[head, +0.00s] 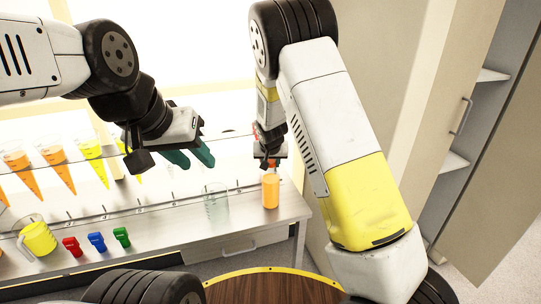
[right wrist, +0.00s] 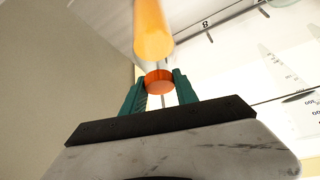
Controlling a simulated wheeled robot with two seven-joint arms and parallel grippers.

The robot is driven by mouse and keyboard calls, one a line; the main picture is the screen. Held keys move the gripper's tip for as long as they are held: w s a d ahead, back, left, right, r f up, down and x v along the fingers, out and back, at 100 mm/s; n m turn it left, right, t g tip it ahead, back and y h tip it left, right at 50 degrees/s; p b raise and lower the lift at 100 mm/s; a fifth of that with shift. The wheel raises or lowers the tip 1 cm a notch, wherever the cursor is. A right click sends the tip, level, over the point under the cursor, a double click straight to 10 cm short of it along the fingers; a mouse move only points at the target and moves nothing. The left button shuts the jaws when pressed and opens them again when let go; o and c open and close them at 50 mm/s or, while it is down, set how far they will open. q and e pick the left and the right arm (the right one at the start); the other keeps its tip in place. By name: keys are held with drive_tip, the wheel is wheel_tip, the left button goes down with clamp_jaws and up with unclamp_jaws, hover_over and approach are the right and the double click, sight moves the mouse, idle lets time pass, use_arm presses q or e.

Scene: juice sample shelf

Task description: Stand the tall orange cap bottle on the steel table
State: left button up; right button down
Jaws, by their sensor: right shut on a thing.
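The tall bottle (head: 270,191) holds orange liquid and looks upright over the right end of the steel table (head: 285,208). I cannot tell whether its base touches the tabletop. My right gripper (head: 270,162) is above it, shut on its top. In the right wrist view, the green fingers of my right gripper (right wrist: 160,88) sit on both sides of the orange cap (right wrist: 159,82). The orange body of the bottle (right wrist: 152,30) extends beyond the cap. My left gripper (head: 193,156) is open and empty, above the table left of the bottle.
A clear beaker (head: 216,203) stands left of the bottle. Red (head: 73,246), blue (head: 97,242) and green (head: 121,237) pieces lie farther left, beside a yellow jug (head: 38,238). A clear shelf holds cones (head: 53,160) behind. A wooden round table (head: 270,289) is in front.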

drive_tip(key=c, duration=0.9)
unclamp_jaws()
drive_tip(key=shift+c, duration=0.2)
drive_tip(key=shift+s+r, duration=0.1)
drive_tip(key=shift+r, duration=0.25)
drive_tip(key=v, duration=1.1)
drive_tip(key=s+d+r, duration=0.4)
drive_tip(key=s+r, duration=0.1)
drive_tip(key=s, duration=0.5)
drive_tip(key=s+d+r+y, duration=0.1)
drive_tip(key=s+d+r, duration=0.4)
drive_tip(key=s, duration=0.5)
drive_tip(key=s+d+r+y, duration=0.1)
drive_tip(key=s+d+r, duration=0.4)
drive_tip(key=s, duration=0.4)
drive_tip(key=shift+s+n, duration=0.3)
drive_tip(key=shift+s, duration=0.1)
